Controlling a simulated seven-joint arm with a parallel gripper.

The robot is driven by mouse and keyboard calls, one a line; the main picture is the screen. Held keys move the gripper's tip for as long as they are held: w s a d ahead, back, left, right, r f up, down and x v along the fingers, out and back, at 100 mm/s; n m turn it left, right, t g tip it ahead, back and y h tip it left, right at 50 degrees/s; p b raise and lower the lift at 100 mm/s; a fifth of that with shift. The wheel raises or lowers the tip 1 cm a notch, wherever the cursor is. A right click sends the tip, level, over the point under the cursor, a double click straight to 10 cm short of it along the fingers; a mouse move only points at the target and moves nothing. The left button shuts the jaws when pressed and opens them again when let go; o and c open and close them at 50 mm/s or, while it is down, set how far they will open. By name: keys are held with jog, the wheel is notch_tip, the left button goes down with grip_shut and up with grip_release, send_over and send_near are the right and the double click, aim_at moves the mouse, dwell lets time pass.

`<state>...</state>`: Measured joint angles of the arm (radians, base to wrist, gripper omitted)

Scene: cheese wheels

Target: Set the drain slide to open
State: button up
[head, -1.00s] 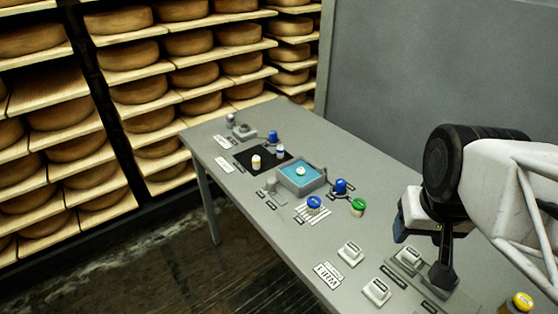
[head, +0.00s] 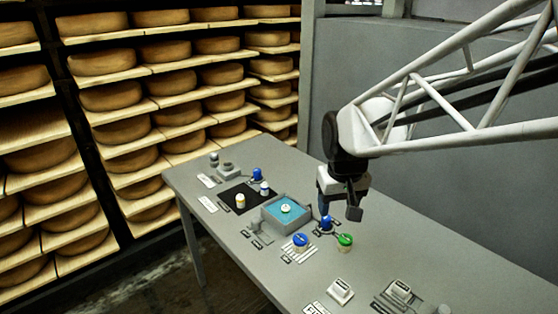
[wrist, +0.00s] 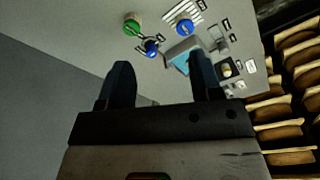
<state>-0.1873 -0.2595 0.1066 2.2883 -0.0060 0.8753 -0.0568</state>
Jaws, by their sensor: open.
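Beside the blue-filled grey tray (head: 272,222) stands a small grey fitting (head: 262,231) with dark label plates near it; it may be the drain slide, but its labels and setting are too small to read. My gripper (head: 340,208) is open and empty, above the table, right of the tray and over the area of a blue-topped piece (head: 325,222) and a green-lidded piece (head: 345,241). In the wrist view my gripper (wrist: 162,70) has its fingers spread apart, and the tray (wrist: 183,62) shows partly behind the right finger.
A blue round piece (head: 300,240) sits on a striped patch. A black mat (head: 235,190) holds small pieces at the far end. Grey labelled blocks (head: 340,290) stand near the front. Shelves of cheese wheels (head: 110,95) line the left; a grey wall is behind.

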jog(key=w+a+f+n, duration=0.2)
jog(key=w+a+f, duration=0.4)
jog(key=w+a, duration=0.4)
jog(key=n+g, duration=0.1)
jog(key=n, duration=0.1)
send_over(256, 219)
notch_tip(256, 219, down, 9)
jog(key=shift+f, duration=0.2)
jog(key=shift+f, duration=0.1)
jog(key=shift+f, duration=3.8)
